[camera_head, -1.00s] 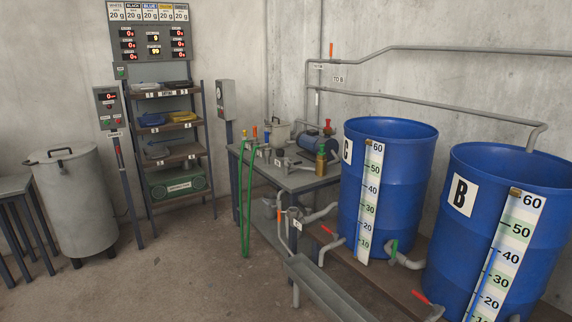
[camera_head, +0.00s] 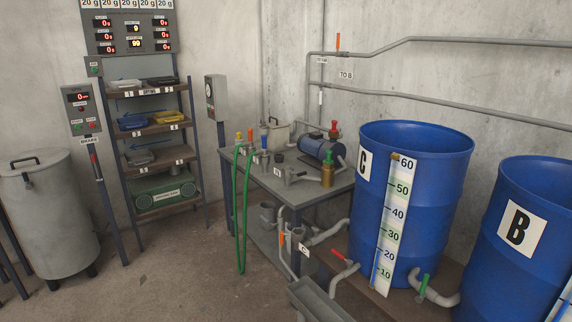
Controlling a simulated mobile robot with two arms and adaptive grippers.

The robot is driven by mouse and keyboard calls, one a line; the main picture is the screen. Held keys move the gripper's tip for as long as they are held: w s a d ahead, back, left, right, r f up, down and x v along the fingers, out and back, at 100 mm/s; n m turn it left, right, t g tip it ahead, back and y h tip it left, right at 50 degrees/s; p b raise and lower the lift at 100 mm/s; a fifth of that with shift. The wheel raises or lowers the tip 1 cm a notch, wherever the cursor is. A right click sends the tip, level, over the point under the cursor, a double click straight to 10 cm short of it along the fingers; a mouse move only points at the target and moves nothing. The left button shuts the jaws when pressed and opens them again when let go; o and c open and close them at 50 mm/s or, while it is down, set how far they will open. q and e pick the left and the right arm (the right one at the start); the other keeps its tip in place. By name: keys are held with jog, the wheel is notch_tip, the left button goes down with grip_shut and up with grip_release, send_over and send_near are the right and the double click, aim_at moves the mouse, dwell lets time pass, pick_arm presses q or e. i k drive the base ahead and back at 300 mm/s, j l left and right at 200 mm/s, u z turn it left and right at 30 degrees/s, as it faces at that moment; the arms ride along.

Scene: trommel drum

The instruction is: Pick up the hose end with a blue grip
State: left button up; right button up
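A grey table (camera_head: 318,186) stands against the back wall, left of barrel C. Along its left end are several small upright fittings. A green hose (camera_head: 241,225) hangs in a loop from that end of the table toward the floor. Neither of my grippers shows in the head view.
Blue barrels C (camera_head: 432,190) and B (camera_head: 535,245) stand at the right. A grey trough (camera_head: 325,302) and pipes with red handles lie in front of the table. A shelf rack (camera_head: 160,158) and grey drum (camera_head: 45,215) stand left. The floor (camera_head: 180,265) between is clear.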

aim_at(263, 153)
jog(key=i+j+z, duration=0.15)
jog(key=i+j, duration=0.15)
jog(key=i, duration=0.35)
jog(key=i+j+z, duration=0.15)
jog(key=i+j, duration=0.25)
jog(key=i, duration=0.2)
jog(key=i+j+z, duration=0.2)
jog(key=i+j, duration=0.3)
jog(key=i, duration=0.15)
